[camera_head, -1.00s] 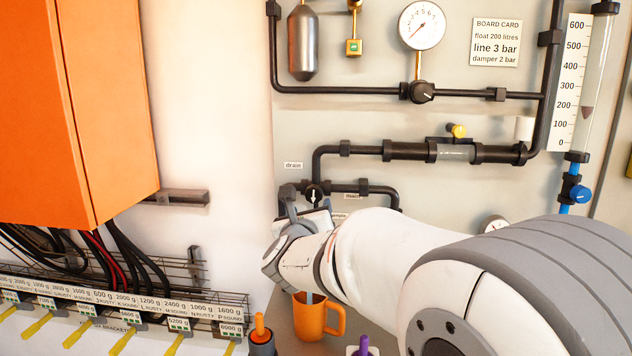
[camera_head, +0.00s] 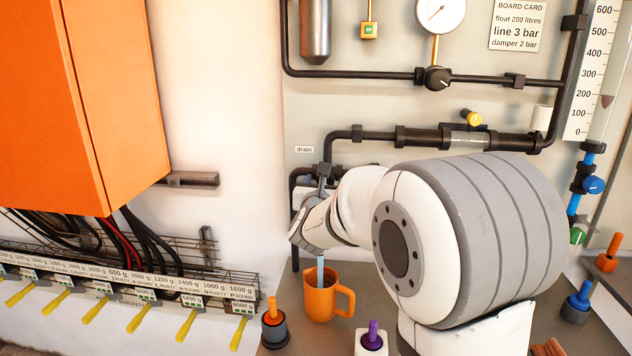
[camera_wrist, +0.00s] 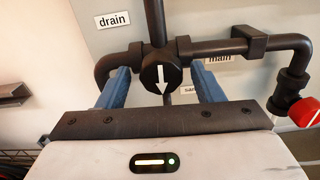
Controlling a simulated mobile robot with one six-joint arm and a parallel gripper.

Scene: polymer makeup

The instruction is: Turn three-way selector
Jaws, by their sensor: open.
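The three-way selector (camera_wrist: 157,74) is a round black knob with a white arrow pointing down, set at a pipe junction in the wrist view. A "drain" label (camera_wrist: 113,20) is at its upper left. A "main" label (camera_wrist: 219,58) is at its right, and another label below is partly hidden. My gripper (camera_wrist: 164,84) is open, with one blue finger on each side of the knob. Whether either finger touches it I cannot tell. In the head view my arm's end largely covers the selector, below the "drain" label (camera_head: 304,149).
A red knob (camera_wrist: 305,111) is on the pipe at the right in the wrist view. In the head view an orange mug (camera_head: 322,302), an orange-handled item (camera_head: 273,329) and a purple-topped item (camera_head: 372,340) stand below my arm. An orange cabinet (camera_head: 75,110) is at the left.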

